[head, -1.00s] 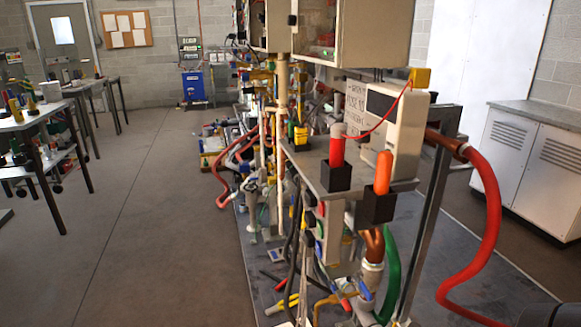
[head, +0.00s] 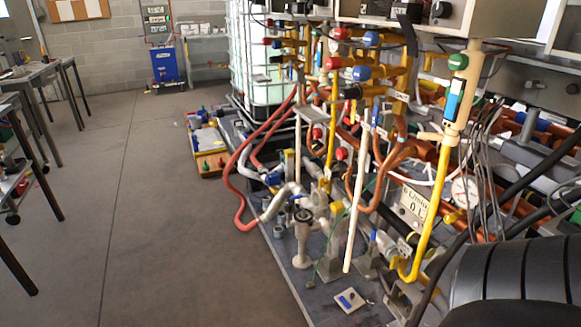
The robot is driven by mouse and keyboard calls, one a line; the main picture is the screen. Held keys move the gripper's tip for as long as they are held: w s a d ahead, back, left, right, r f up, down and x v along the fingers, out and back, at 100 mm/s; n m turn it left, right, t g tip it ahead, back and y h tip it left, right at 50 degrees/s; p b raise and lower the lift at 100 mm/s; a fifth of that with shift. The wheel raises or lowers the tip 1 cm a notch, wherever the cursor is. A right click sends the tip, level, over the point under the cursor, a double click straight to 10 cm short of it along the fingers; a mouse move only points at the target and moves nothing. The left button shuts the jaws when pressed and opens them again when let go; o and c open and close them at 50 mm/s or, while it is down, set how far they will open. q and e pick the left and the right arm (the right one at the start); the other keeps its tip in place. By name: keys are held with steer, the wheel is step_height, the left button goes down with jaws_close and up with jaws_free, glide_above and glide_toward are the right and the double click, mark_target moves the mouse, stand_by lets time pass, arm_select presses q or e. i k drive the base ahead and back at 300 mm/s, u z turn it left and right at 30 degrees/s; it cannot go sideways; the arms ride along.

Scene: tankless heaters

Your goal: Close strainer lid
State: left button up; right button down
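A pale upright pipe fitting (head: 302,240) with a dark round top stands near the front edge of the grey platform (head: 308,278). It may be the strainer, but I cannot tell for sure. No lid can be made out clearly at this size. A grey elbow pipe (head: 282,202) runs beside it on the left. Neither my left nor my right gripper is in view.
Red hoses (head: 236,185) curve over the platform's left edge. A yellow pipe (head: 427,215) and a white pole (head: 356,205) stand to the right. A blue bin (head: 166,64) is at the back. The floor (head: 160,220) at left is clear.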

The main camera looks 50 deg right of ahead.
mark_target(324, 198)
steer(key=i, duration=1.25)
steer(key=z, duration=0.95)
steer(key=i, duration=1.25)
steer(key=u, duration=0.05)
steer(key=i, duration=0.75)
steer(key=z, duration=2.85)
steer(key=i, duration=0.6)
steer(key=u, duration=1.2)
